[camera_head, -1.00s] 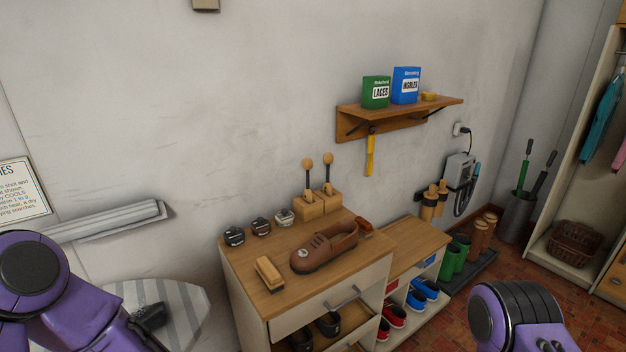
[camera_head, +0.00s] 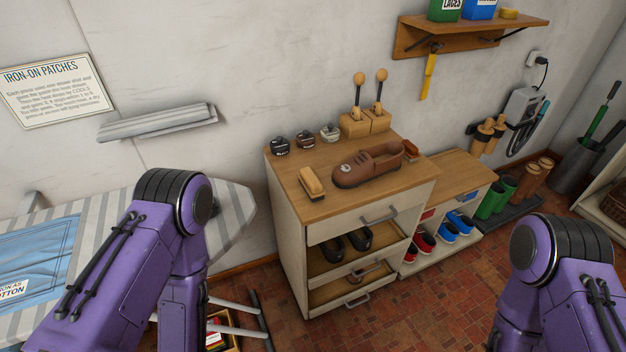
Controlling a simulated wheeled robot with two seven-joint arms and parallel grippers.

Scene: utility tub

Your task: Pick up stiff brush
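A wooden brush with a pale bristle side (camera_head: 312,183) lies on the front left of the wooden cabinet top (camera_head: 310,206). A second, reddish-brown brush (camera_head: 410,150) lies at the right end of the top, partly behind a brown shoe (camera_head: 368,165). I cannot tell from their looks which brush is the stiff one. My two purple arms show at the lower left and lower right, in front of the cabinet. Both grippers are outside the picture.
Small polish tins (camera_head: 305,140) and wooden blocks with round-knobbed handles (camera_head: 366,122) stand along the back. An ironing board (camera_head: 235,215) is at left. Red tiled floor (camera_head: 400,310) is open in front.

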